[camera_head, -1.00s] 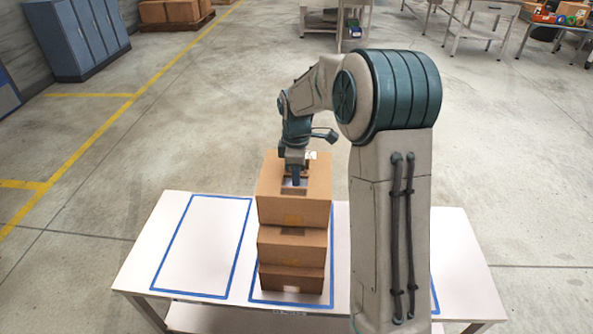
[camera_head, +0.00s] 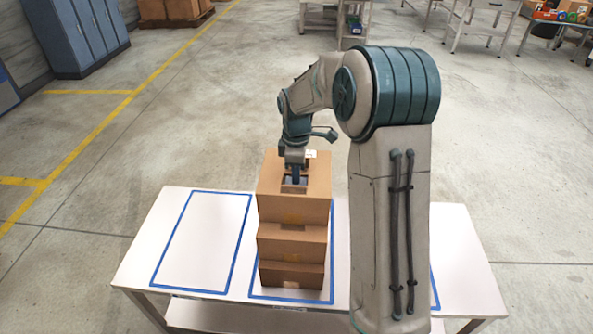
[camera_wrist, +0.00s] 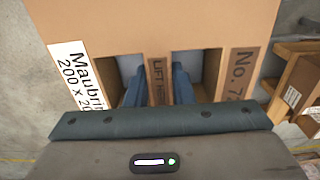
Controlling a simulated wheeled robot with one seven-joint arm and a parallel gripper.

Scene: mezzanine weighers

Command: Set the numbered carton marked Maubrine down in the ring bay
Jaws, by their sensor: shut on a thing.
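The carton marked "Maubrin…" (camera_head: 293,211) is brown and tops a stack of cartons on the white table. In the wrist view its top (camera_wrist: 160,30) shows the Maubrine label, a "LIFT HERE" strip between two openings, and a "No. 7…" label, partly cut off. My gripper (camera_head: 294,180) is shut on that strip, with its fingers in the openings. I cannot tell whether the carton still touches the one below. The stack stands within the middle blue-outlined bay. No ring mark is visible, so I cannot tell which bay is the ring bay.
Below are a middle carton (camera_head: 291,243) and a bottom carton (camera_head: 291,274). The left blue-outlined bay (camera_head: 200,245) on the white table (camera_head: 462,260) is empty. My arm hides most of a blue outline to the right. Other cartons (camera_wrist: 301,85) show right in the wrist view.

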